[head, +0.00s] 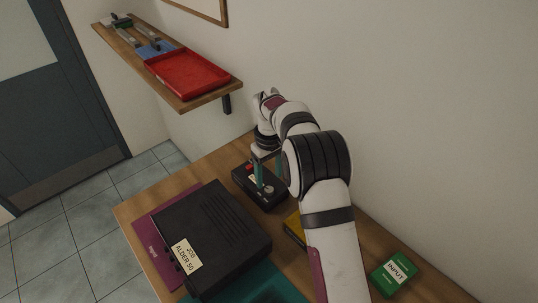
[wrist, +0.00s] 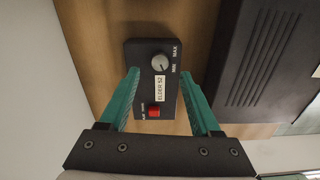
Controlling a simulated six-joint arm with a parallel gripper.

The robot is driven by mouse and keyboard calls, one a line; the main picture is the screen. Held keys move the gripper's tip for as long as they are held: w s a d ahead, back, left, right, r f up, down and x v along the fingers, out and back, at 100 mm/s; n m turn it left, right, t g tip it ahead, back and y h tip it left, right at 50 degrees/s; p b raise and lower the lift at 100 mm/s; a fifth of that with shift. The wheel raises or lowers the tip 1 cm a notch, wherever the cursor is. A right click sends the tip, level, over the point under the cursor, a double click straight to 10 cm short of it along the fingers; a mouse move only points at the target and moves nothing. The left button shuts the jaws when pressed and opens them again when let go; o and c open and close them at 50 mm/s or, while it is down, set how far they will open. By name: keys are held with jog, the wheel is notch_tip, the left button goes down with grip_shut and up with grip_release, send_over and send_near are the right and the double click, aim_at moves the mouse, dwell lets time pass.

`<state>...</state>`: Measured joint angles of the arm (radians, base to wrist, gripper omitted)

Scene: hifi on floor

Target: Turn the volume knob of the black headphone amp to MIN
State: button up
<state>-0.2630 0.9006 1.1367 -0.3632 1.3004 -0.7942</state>
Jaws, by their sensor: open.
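The black headphone amp (head: 246,182) is a small box on the wooden table, partly hidden behind my gripper in the head view. The wrist view shows the amp (wrist: 134,52) from above, with a grey round volume knob (wrist: 161,62), a label reading ELDER 52 and a red switch (wrist: 154,110). MAX and MIN are printed to the knob's right; I cannot tell exactly where its pointer stands. My gripper (wrist: 161,71) is open, its teal fingers on either side of the amp and knob, apart from the knob. In the head view my gripper (head: 269,178) is over the amp.
A yellow box (head: 294,229) is partly hidden by my arm. A green INPUT box (head: 394,273) lies to the right. A shelf with a red tray (head: 187,75) hangs above.

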aim_at(269, 189)
notch_tip(269, 189, up, 11)
dwell(0.4)
